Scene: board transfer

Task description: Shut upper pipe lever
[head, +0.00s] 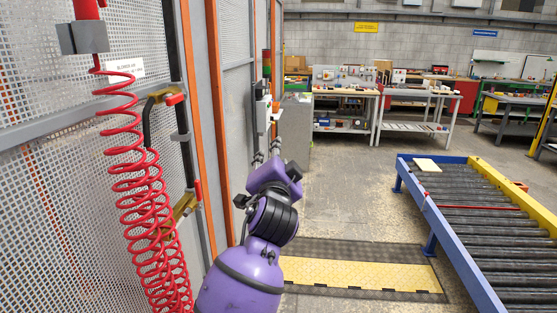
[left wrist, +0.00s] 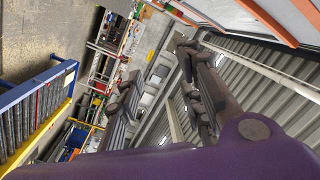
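The upper pipe valve (head: 158,97) is brass-coloured and sits on a vertical pipe at the cage wall, left in the head view. Its red lever (head: 175,99) sticks out sideways from the pipe. A lower brass valve (head: 183,207) with a red lever (head: 198,189) sits further down; that lever looks roughly upright, along the pipe. My left gripper (head: 267,153) is right of both valves and clear of them. In the left wrist view its two dark fingers (left wrist: 163,100) are apart with nothing between them. Neither valve shows clearly there. My right gripper is not in view.
A coiled red hose (head: 145,190) hangs in front of the cage, partly over the lower valve. A control box (head: 263,113) is on the orange-framed wall beyond my gripper. A roller conveyor (head: 480,220) stands at right. A yellow floor plate (head: 360,275) lies between.

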